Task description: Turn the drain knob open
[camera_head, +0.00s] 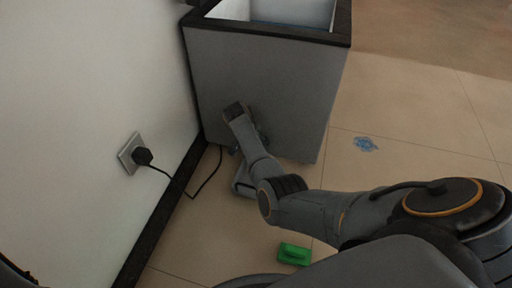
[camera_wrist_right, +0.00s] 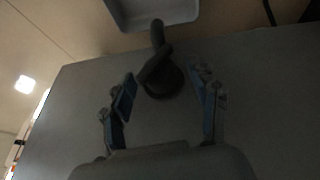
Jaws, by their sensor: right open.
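The drain knob (camera_wrist_right: 160,78) shows in the right wrist view as a dark round hub with a curved spout or lever on the face of a grey tank (camera_head: 285,85). My right gripper (camera_wrist_right: 165,84) is open, with one blue-padded finger on each side of the knob and visible gaps between. I cannot tell how deep the fingers reach around it. In the head view my right arm reaches to the tank's lower front and hides the knob. My left gripper is not in view.
A grey tray (camera_head: 242,181) lies on the floor below the knob, partly hidden by my arm; it also shows in the wrist view (camera_wrist_right: 178,12). A plugged outlet (camera_head: 130,153) with a cord is on the left wall. A green block-like object (camera_head: 294,254) and blue patch (camera_head: 366,144) are on the floor.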

